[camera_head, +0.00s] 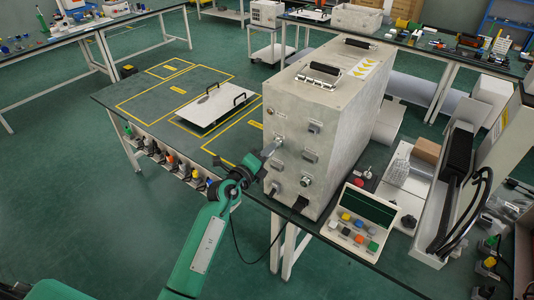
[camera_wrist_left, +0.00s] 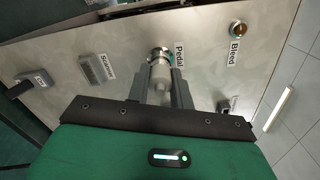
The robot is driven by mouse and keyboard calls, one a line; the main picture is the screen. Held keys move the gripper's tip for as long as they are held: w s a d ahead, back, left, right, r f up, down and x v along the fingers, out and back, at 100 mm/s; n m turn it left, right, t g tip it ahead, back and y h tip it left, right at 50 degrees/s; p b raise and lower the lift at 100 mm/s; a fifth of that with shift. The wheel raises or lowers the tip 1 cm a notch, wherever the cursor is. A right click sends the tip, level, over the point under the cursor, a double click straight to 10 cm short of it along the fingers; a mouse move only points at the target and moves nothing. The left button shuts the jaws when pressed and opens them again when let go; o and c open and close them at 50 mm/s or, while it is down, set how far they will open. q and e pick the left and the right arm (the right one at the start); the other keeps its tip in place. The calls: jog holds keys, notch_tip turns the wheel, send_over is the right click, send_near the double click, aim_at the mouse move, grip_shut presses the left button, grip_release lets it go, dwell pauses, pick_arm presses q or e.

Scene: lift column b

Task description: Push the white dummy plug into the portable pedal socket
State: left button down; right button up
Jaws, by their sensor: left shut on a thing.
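A white dummy plug (camera_wrist_left: 160,82) is between the two grey fingers of my left gripper (camera_wrist_left: 161,75), which is shut on it. In the left wrist view its far end meets the round metal Pedal socket (camera_wrist_left: 159,54) on the cabinet's face. The plug looks lined up with the socket; how deep it sits is hidden. In the head view my left gripper (camera_head: 271,148) is up against the left face of the grey cabinet (camera_head: 345,125), and the plug is too small to tell there. My right gripper is in neither view.
The Bleed fitting (camera_wrist_left: 238,30) and Screen connector (camera_wrist_left: 93,68) flank the socket. More connectors sit lower on the cabinet. A box of coloured buttons (camera_head: 335,225) stands in front at right. A white plate with handles (camera_head: 214,105) lies on the green table (camera_head: 130,95).

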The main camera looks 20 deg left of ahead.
pick_arm(q)
jog(key=shift+w+d+r, duration=0.1)
jog(key=shift+w, duration=0.15)
jog(key=c, duration=1.1)
grip_release()
jog(key=shift+c, duration=0.2)
jog(key=shift+s, duration=0.15)
jog(key=shift+s+f, duration=0.2)
jog(key=shift+s, duration=0.1)
jog(key=b+v, duration=0.2)
jog(key=v, duration=1.1)
jog(key=shift+r+b, duration=0.2)
jog(key=shift+b, duration=0.1)
